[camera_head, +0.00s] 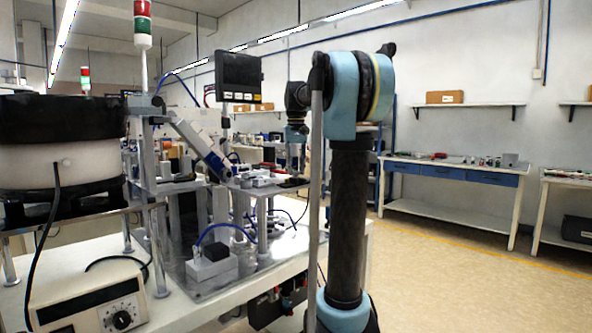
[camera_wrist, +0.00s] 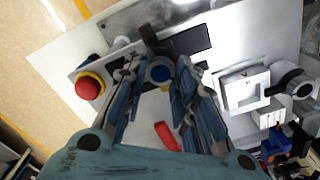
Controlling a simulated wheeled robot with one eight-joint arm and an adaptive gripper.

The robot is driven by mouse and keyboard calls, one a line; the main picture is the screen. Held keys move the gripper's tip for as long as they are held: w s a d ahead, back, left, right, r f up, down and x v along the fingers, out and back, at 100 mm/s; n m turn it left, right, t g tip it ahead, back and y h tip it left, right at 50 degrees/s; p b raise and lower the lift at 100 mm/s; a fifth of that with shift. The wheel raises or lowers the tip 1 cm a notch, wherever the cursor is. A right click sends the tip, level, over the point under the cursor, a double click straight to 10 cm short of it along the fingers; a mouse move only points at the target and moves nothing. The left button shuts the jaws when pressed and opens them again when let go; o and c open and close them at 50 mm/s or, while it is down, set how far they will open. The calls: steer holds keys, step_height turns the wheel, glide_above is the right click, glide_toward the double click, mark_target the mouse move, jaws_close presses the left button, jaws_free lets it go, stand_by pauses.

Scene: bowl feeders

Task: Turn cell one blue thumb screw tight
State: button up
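In the head view my wrist points down over the right part of the cell, and my fingers and the screw are too small or hidden to make out there.
A red emergency button (camera_wrist: 88,87) on a yellow ring is left of my fingers. A red handle-like part (camera_wrist: 166,135) lies below the screw. A white block fixture (camera_wrist: 243,88) stands to the right. In the head view a black bowl feeder (camera_head: 62,118) stands at left.

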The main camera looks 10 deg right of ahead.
steer(key=shift+m, duration=1.9)
steer(key=o, duration=1.1)
steer(key=shift+c, duration=0.2)
step_height(320, 180, up, 12)
